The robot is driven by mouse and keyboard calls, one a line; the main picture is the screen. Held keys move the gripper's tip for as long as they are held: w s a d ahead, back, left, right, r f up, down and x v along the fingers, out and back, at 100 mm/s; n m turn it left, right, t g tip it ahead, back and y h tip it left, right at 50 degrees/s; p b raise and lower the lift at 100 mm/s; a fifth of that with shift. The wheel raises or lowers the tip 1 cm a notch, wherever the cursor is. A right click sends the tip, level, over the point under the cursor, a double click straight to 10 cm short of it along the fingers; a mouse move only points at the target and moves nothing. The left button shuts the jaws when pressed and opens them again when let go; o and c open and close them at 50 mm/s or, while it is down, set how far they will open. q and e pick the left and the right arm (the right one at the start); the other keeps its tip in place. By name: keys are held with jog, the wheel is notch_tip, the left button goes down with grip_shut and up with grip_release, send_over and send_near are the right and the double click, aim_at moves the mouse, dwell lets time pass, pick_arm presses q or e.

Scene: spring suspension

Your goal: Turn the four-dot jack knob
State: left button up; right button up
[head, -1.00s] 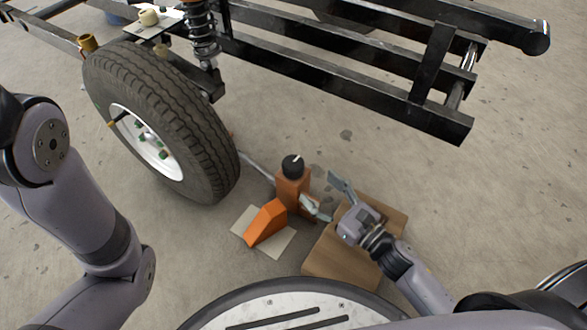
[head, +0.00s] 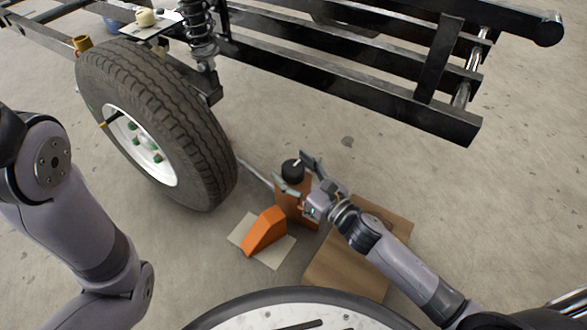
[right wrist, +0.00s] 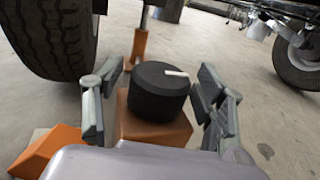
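The jack knob (head: 292,170) is a black cylinder with a white pointer line on top. It sits on an orange block-shaped jack body (head: 285,208) on the floor. No dots can be made out on it. In the right wrist view the knob (right wrist: 158,92) stands between the two fingers of my right gripper (right wrist: 155,100), with a gap on each side. The right gripper (head: 293,174) is open around the knob and not visibly pressing on it. My left arm shows at the left of the head view, but its gripper is out of view.
An orange wedge (head: 265,231) lies on a pale mat (head: 276,254) beside the jack. A wooden board (head: 345,262) lies under my right arm. A large tire (head: 185,120) and black frame rails (head: 400,100) stand behind. Floor to the right is clear.

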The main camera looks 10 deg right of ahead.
jog(key=c, duration=1.1)
jog(key=n+g+y, duration=0.2)
jog(key=shift+w+d+y+p, duration=0.1)
jog(key=shift+y+p, duration=0.2)
jog(key=shift+y, duration=0.1)
jog(key=n+g+y, duration=0.2)
jog(key=g, duration=0.1)
jog(key=n+g+y+b, duration=0.1)
jog(key=n+g+y, duration=0.2)
jog(key=shift+w+n+g, duration=0.1)
jog(key=shift+n+g, duration=0.2)
jog(key=shift+g, duration=0.1)
jog(key=n+g, duration=0.1)
jog(key=g, duration=0.1)
jog(key=n+g+y, duration=0.1)
jog(key=n+g, duration=0.1)
jog(key=g, duration=0.1)
jog(key=shift+r+n, duration=0.1)
jog(key=shift+n, duration=0.2)
jog(key=shift+n+g, duration=0.85)
jog(key=shift+g, duration=0.65)
jog(key=shift+n+g, duration=0.85)
jog(key=shift+g, duration=0.65)
jog(key=shift+n+g, duration=0.6)
jog(key=shift+g, duration=0.2)
